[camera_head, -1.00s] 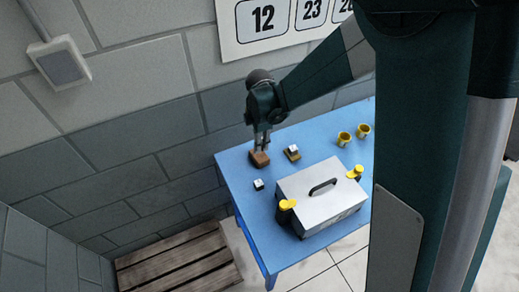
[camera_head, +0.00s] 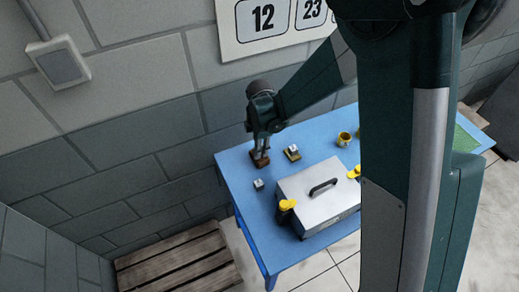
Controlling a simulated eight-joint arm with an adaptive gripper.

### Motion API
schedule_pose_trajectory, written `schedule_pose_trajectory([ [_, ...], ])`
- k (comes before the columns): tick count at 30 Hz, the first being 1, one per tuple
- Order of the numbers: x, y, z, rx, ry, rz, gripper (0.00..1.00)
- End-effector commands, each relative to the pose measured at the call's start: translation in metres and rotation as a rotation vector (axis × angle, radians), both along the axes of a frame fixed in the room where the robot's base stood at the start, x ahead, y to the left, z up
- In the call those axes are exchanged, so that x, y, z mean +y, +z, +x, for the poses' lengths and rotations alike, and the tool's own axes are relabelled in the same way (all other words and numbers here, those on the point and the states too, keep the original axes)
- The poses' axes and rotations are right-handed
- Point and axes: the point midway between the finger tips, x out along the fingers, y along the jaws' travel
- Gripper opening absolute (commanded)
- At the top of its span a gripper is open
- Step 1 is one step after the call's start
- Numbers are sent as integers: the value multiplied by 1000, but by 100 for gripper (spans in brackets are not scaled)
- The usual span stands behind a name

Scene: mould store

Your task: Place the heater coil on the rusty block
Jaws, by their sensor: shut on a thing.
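The rusty block (camera_head: 261,161) is a small brown block on the blue table (camera_head: 235,160), near its back left corner. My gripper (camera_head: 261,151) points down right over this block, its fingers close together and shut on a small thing. I take that to be the heater coil, but it is too small and too hidden by the fingers to make out. I cannot tell whether it touches the block.
A yellowish block with a pale top (camera_head: 292,152) stands just right of the gripper. A small pale cube (camera_head: 259,184) lies in front. A grey toolbox (camera_head: 310,198) with yellow clamps fills the middle front. A yellow cup (camera_head: 344,139) stands behind. My arm hides some of the table.

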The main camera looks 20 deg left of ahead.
Motion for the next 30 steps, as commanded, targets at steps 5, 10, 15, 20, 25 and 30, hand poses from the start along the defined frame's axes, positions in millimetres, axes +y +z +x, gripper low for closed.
schedule_pose_trajectory([
  [5, 0, -1, 0, 0, 0, 0, 31],
  [10, 0, -1, 0, 0, 0, 0, 31],
  [15, 0, -1, 0, 0, 0, 0, 31],
  [20, 0, 2, 0, 0, 0, 0, 31],
  [25, 0, 12, 0, 0, 0, 0, 31],
  [30, 0, 31, 0, 0, 0, 0, 31],
])
